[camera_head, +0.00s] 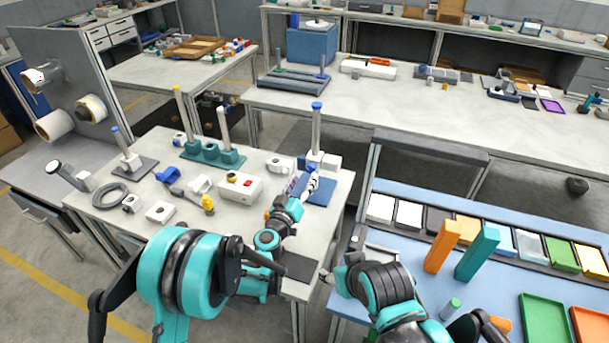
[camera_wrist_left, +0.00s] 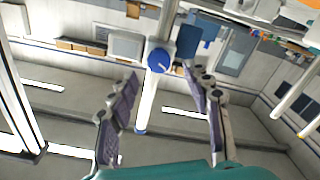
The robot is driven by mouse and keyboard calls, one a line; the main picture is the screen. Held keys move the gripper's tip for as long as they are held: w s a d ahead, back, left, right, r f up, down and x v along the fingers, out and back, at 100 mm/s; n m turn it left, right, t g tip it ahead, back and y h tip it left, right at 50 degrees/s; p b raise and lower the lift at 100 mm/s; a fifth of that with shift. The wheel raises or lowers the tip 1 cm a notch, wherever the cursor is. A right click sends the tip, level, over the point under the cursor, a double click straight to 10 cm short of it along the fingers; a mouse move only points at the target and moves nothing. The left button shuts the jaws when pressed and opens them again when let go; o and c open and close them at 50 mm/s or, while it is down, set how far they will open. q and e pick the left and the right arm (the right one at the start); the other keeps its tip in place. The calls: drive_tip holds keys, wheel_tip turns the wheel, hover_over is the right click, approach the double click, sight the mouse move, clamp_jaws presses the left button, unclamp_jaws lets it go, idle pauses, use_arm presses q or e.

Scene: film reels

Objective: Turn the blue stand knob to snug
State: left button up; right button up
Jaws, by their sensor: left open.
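The blue stand knob (camera_wrist_left: 159,60) has a white line on its face. In the left wrist view it sits on a pale post (camera_wrist_left: 147,105), ahead of and between the fingertips. In the head view the stand's upright post (camera_head: 317,135) has a blue top and rises from a blue base (camera_head: 321,195) at the right end of the near table. My left gripper (camera_head: 303,184) is just in front of this post, and its fingers (camera_wrist_left: 160,80) are spread open with a gap on each side of the knob. My right arm is low at the centre right; its jaws cannot be made out.
A white box with buttons (camera_head: 235,187) stands left of my left gripper. A teal stand with posts (camera_head: 208,153) is behind it. A black pad (camera_head: 297,266) lies at the table's front corner. Orange (camera_head: 441,246) and teal (camera_head: 477,254) blocks stand on the right bench.

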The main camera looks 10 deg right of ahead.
sight(309, 170)
use_arm(q)
drive_tip(key=b+x, duration=0.1)
drive_tip(key=x, duration=0.4)
drive_tip(key=shift+s, duration=0.1)
clamp_jaws()
